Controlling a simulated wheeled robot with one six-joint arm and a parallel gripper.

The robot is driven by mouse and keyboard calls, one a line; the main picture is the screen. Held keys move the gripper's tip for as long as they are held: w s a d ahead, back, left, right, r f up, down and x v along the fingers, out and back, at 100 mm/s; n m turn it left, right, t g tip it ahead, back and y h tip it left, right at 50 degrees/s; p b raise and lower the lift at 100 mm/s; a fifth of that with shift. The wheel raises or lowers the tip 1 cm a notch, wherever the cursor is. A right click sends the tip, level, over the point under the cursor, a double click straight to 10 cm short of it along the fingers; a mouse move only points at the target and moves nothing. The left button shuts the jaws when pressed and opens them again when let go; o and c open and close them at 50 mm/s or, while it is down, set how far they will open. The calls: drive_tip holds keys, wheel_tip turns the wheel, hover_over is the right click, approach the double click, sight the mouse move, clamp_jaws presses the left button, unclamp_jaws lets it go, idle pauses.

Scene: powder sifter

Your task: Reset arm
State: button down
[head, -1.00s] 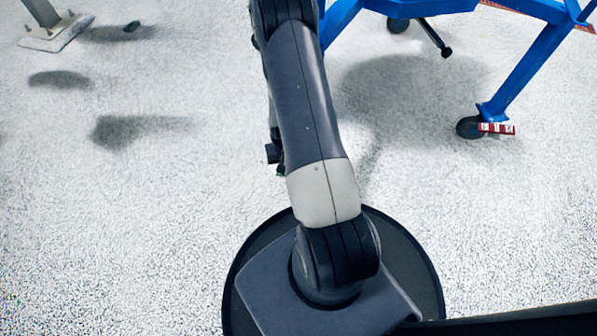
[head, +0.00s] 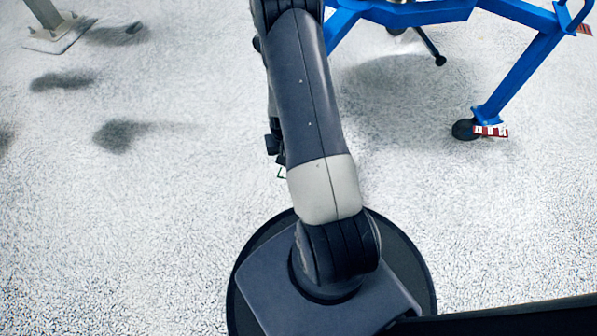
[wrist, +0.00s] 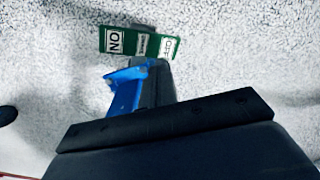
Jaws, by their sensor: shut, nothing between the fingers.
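My gripper (wrist: 158,76) shows in the wrist view as a dark stub beyond the black bar. It looks shut, with nothing seen held. A blue frame leg (wrist: 124,96) shows beside it, and I cannot tell whether they touch. In the head view my arm (head: 308,100) rises from my base and leaves the picture at the top. My gripper cannot be made out there.
A blue wheeled frame (head: 515,75) stands at the upper right in the head view, with a red and white caster label (head: 490,131). A green label (wrist: 139,43) shows in the wrist view. A grey post foot (head: 57,33) stands at the upper left.

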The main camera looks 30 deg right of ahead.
drive_tip(key=shift+f, duration=0.1)
wheel_tip(320, 180, down, 7)
drive_tip(key=b, duration=0.5)
idle(0.4)
drive_tip(key=shift+r, duration=0.25)
wheel_tip(320, 180, up, 6)
drive_tip(key=p, duration=0.4)
wheel_tip(320, 180, down, 7)
drive_tip(key=b, duration=0.4)
wheel_tip(320, 180, up, 10)
drive_tip(key=p, duration=0.7)
